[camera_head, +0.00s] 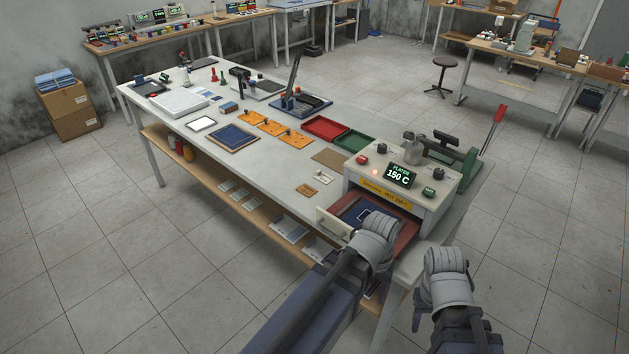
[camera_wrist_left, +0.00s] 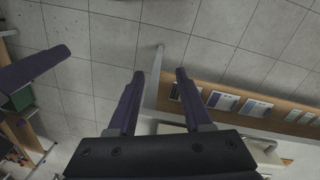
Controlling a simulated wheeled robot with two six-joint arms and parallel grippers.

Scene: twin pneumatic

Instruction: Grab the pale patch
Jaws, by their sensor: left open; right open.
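A small pale cream plate (camera_head: 323,177) lies flat on the table, right of centre. A pale-edged piece (camera_head: 363,214) lies on the dark blue surface inside the open drawer (camera_head: 325,222); I cannot tell which of these is the patch. My left gripper (camera_wrist_left: 160,75) is open and empty, its two fingers pointing over the floor beside the table's lower shelf. In the head view its wrist is in front of the drawer, and its fingers are mostly hidden. My right gripper (camera_head: 443,318) is open, off the table's near right corner, with nothing seen in it.
The heater box (camera_head: 440,184) reads 150 C and stands above the drawer. Red (camera_head: 326,128) and green (camera_head: 354,141) trays, orange plates (camera_head: 285,135) and a blue-faced panel (camera_head: 232,137) lie farther back. The lower shelf (camera_head: 243,197) holds several flat items.

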